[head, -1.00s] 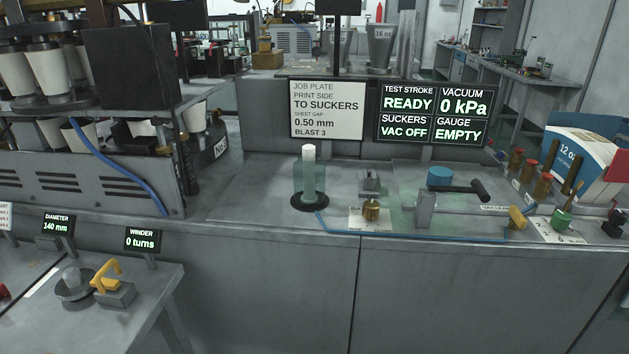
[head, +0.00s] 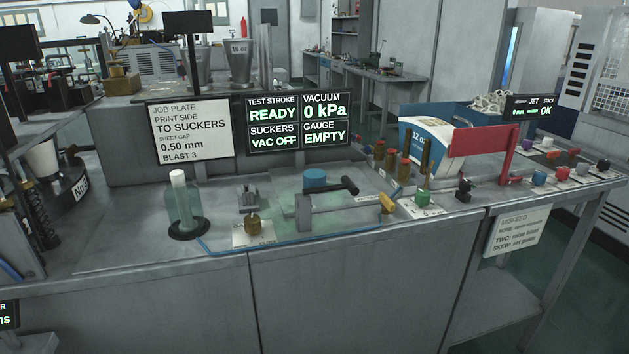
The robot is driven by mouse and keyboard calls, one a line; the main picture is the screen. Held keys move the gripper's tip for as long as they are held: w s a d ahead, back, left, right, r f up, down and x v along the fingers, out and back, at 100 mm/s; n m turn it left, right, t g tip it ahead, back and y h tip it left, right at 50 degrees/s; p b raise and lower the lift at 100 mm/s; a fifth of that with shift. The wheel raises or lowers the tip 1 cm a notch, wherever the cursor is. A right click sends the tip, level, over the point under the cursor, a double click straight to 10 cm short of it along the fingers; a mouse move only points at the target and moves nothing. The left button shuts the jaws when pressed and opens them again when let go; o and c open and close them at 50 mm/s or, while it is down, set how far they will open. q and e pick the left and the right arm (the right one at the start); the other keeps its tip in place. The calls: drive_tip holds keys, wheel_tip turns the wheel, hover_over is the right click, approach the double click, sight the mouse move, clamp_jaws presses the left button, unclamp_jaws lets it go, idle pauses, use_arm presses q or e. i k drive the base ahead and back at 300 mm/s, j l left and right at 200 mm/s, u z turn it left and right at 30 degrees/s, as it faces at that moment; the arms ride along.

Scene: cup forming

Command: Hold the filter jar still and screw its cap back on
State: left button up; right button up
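The filter jar (head: 183,209) is a clear greenish cylinder standing upright at the left of the bench. A white filter element (head: 177,178) sticks up out of its open top, and a black ring (head: 189,229) surrounds its foot. A round blue piece that looks like the cap (head: 315,178) sits apart from the jar, to its right, behind a black-handled lever. Neither of my grippers is in view.
A blue hose (head: 290,243) runs along the bench front from the jar. Signs (head: 192,131) and displays (head: 300,122) rise behind. Bare bench (head: 120,225) lies left.

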sight(183, 204)
drive_tip(key=i+l, duration=0.3)
drive_tip(key=l, duration=0.15)
drive_tip(key=i+l, duration=0.3)
drive_tip(key=l, duration=0.15)
drive_tip(key=i+l, duration=0.3)
drive_tip(key=l, duration=0.2)
drive_tip(key=u, duration=1.65)
